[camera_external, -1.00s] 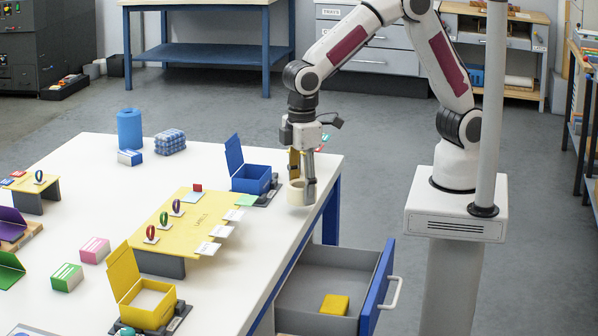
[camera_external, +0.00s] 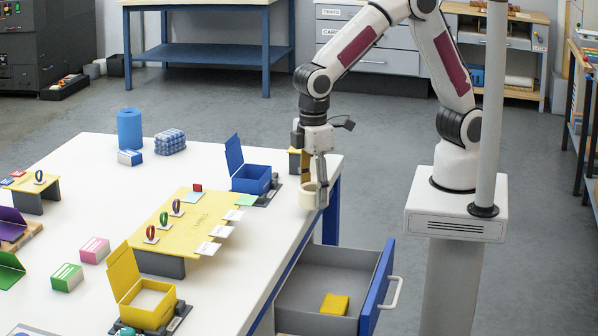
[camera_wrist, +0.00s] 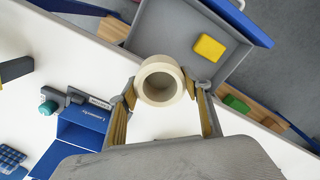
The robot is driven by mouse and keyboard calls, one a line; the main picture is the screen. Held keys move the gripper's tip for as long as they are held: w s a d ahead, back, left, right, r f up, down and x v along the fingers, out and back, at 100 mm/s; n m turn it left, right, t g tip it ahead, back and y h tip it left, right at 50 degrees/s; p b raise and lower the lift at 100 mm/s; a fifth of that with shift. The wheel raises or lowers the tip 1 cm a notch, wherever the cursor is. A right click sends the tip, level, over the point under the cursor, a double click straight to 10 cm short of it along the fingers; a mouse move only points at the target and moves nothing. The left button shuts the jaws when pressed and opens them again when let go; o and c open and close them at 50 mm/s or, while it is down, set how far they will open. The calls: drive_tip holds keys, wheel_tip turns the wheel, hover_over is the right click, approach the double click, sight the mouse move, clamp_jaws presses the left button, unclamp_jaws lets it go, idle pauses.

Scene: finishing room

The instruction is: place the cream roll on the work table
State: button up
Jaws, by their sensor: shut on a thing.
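The cream roll (camera_external: 306,197) is a short pale ring with a hollow middle. My gripper (camera_external: 312,190) is shut on it near the far right edge of the white work table (camera_external: 220,285). In the wrist view the roll (camera_wrist: 150,93) sits between the two fingertips of my gripper (camera_wrist: 161,86), its open end facing the camera. There it overlaps the table edge and the open drawer. I cannot tell how high it is above the table top.
A blue box (camera_external: 250,180) with a raised lid stands left of the roll. A yellow stand (camera_external: 190,220) with colored rings and labels is nearer. The open drawer (camera_external: 375,290) holds a yellow block (camera_external: 335,304). The table's front right is bare.

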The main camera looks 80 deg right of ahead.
drive_tip(key=shift+s+d+f+m, duration=0.1)
drive_tip(key=shift+s+f+m, duration=0.1)
drive_tip(key=shift+s+m, duration=0.3)
drive_tip(key=shift+s+f+m, duration=0.15)
drive_tip(key=shift+s+m, duration=0.2)
drive_tip(key=shift+m, duration=0.15)
drive_tip(key=s+m, duration=0.1)
drive_tip(key=f+m, duration=0.1)
drive_tip(key=m, duration=0.1)
drive_tip(key=shift+s+d, duration=0.15)
drive_tip(key=shift+s, duration=0.2)
drive_tip(key=shift+s+d+f+m, duration=0.25)
drive_tip(key=shift+s+f+m, duration=0.3)
drive_tip(key=shift+m, duration=2.95)
drive_tip(key=shift+s+d+f+m, duration=0.2)
drive_tip(key=shift+s+f+m, duration=0.25)
drive_tip(key=shift+m, duration=3.05)
drive_tip(key=shift+s+d+f+m, duration=0.25)
drive_tip(key=shift+s+f+m, duration=0.3)
drive_tip(key=shift+m, duration=2.95)
drive_tip(key=shift+r, duration=0.1)
wheel_tip(320, 180, down, 14)
